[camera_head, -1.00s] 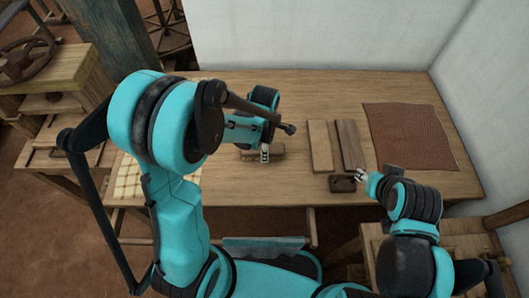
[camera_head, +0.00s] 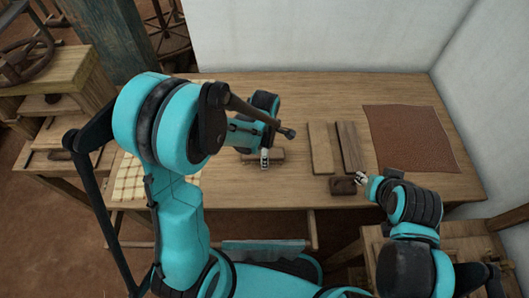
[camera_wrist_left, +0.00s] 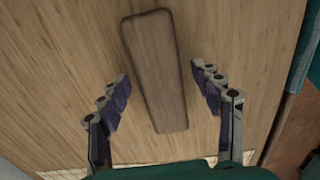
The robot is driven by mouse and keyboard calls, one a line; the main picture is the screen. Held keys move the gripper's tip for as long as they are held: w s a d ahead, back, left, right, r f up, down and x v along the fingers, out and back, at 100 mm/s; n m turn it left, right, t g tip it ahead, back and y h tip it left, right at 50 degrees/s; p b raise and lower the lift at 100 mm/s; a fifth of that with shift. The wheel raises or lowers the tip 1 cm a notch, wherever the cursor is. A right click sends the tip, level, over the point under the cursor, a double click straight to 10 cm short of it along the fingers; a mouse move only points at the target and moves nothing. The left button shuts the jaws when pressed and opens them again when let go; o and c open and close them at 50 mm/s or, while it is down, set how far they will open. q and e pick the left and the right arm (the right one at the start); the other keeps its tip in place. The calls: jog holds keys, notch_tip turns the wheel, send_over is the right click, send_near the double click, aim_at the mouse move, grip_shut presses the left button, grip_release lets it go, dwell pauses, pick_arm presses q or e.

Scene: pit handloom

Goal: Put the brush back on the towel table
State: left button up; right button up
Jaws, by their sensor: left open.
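A long brown wooden block, which I take to be the brush, lies on the table (camera_head: 230,200) under my left gripper; its end shows in the head view (camera_head: 278,156). In the left wrist view the block (camera_wrist_left: 153,60) lies between the fingers, and no bristles show. My left gripper (camera_wrist_left: 163,82) is open, with a finger on each side and a gap on both. In the head view my left gripper (camera_head: 265,160) partly hides the block. My right gripper (camera_head: 361,179) is at the table's front right; its jaw state is too small to tell.
A checked towel (camera_head: 130,180) lies at the table's left end, partly behind my left arm. Two flat boards (camera_head: 321,148) lie right of the block, with a small dark block (camera_head: 342,186) in front. A brown mat (camera_head: 410,138) lies at the right. White walls stand behind.

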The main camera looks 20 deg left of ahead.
pick_arm(q)
notch_tip(320, 180, up, 10)
jog(key=r+p, duration=0.1)
jog(key=p, duration=0.3)
jog(key=s+a+r+m+t, duration=0.2)
jog(key=s+r+m, duration=0.3)
jog(key=m, duration=0.5)
jog(key=s+a+r+m+t, duration=0.2)
jog(key=s+r+m+t, duration=0.3)
jog(key=m, duration=0.6)
jog(key=shift+s+a+r, duration=0.15)
jog(key=shift+a+r, duration=0.05)
jog(key=shift+a, duration=0.15)
